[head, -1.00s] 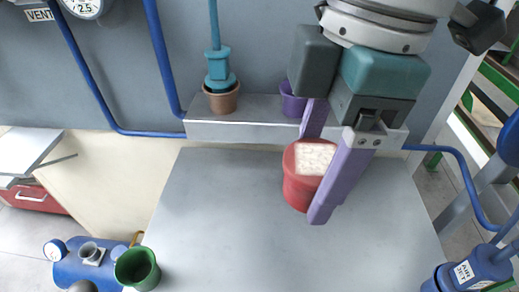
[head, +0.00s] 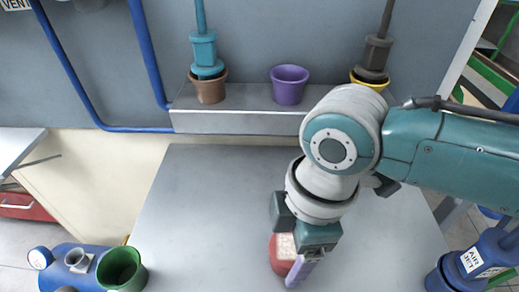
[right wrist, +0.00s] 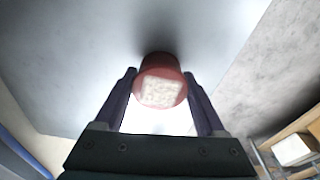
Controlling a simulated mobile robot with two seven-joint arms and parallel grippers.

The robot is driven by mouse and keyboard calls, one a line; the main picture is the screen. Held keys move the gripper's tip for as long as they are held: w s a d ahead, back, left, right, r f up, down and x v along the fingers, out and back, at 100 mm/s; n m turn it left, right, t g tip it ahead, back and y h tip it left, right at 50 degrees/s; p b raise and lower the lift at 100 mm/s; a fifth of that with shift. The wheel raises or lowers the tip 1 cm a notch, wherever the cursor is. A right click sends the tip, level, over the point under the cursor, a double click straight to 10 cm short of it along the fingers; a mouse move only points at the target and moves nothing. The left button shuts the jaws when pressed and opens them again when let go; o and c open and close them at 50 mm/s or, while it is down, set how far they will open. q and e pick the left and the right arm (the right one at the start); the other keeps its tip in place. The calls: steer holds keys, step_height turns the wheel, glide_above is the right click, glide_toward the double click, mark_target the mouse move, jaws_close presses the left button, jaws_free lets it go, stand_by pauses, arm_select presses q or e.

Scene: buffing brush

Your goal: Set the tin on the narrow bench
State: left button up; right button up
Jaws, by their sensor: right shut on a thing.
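The red tin (head: 277,262) has a pale speckled patch on its top. My right gripper (head: 290,268) is shut on it, over the front middle of the grey bench top (head: 200,215). In the right wrist view the tin (right wrist: 160,72) sits between the two purple fingers (right wrist: 160,92), its pale patch towards the camera. My arm and fingers hide part of the tin in the head view. I cannot tell whether its base touches the grey surface. My left gripper is not in view.
A raised ledge (head: 235,121) at the back holds a brown pot (head: 208,90) with a teal brush, a purple pot (head: 289,86) and a yellow pot (head: 357,79) with a dark brush. A green cup (head: 121,268) stands front left. The grey top's left part is clear.

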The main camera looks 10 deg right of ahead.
steer(key=shift+f, duration=0.2)
steer(key=o, duration=1.4)
